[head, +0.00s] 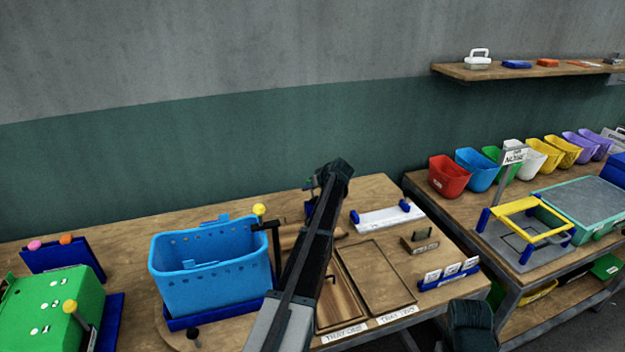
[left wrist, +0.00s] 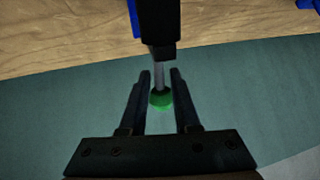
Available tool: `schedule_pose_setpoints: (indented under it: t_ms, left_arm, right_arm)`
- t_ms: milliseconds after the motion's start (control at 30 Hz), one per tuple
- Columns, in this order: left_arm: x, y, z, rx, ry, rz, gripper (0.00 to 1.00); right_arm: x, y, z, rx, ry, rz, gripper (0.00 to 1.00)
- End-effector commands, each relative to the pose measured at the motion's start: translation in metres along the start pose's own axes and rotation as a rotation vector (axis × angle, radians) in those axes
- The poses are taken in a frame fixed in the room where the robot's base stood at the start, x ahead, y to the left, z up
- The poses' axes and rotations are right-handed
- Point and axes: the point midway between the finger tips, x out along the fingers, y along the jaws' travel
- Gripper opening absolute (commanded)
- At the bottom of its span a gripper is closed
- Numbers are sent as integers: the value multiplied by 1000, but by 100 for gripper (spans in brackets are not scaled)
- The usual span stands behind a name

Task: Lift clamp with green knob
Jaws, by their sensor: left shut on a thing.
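In the left wrist view a green knob (left wrist: 160,98) sits at the end of a thin metal rod, below a black clamp body (left wrist: 159,28). The two fingers of my left gripper (left wrist: 159,80) are on either side of the knob and rod, shut on them. A blue part shows behind the clamp at the top. In the head view my left arm hides most of the clamp and the gripper.
A blue basket (head: 210,262) with a yellow-knobbed post (head: 259,210) stands left of my arm. Wooden trays (head: 374,279) and a white piece with blue ends (head: 386,217) lie to the right. A green block (head: 50,305) is far left; coloured bins (head: 449,176) line the right table.

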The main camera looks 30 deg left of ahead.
Motion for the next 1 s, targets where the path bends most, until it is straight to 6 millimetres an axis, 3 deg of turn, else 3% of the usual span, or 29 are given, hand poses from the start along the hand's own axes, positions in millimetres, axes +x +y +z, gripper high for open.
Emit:
schedule_pose_setpoints:
  t_ms: [33,300,1000]
  left_arm:
    - [1,1,-13,7,-32,-2,0]
    - [12,3,-16,43,-207,0,0]
    - [14,3,-10,70,-335,3,0]
  right_arm:
    - [-13,1,1,0,0,0,50]
    - [-32,3,2,0,0,0,50]
    - [-41,4,2,0,0,0,50]
